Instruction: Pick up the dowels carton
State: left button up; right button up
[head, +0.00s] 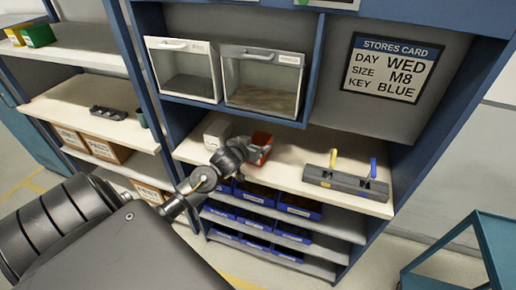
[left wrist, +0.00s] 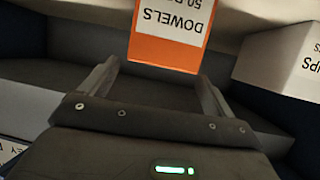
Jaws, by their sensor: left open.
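The dowels carton (left wrist: 165,50) is orange with a white label reading DOWELS, upside down in the left wrist view. In the head view the carton (head: 262,141) stands on the wooden shelf, partly hidden by my left gripper (head: 243,148). In the left wrist view my left gripper (left wrist: 160,85) is open, with one finger on each side of the carton's near end. The carton lies just beyond or between the fingertips, and I cannot tell whether they touch it. My right gripper is not in view.
A white carton (head: 217,131) stands close left of the dowels carton; it also shows in the left wrist view (left wrist: 280,62). A grey holder (head: 346,183) with yellow and blue handles sits to the right. Clear-fronted bins (head: 263,82) hang above, and blue bins (head: 300,207) sit below.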

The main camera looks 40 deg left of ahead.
aim_at(258, 141)
pick_arm(q)
jog(key=p+x, duration=0.1)
jog(key=x, duration=0.4)
jog(key=shift+s+f+p, duration=0.1)
jog(key=shift+f+p, duration=0.05)
jog(key=shift+p, duration=0.15)
jog(key=shift+s+d, duration=0.1)
jog(key=shift+c, duration=0.3)
jog(key=c, duration=1.1)
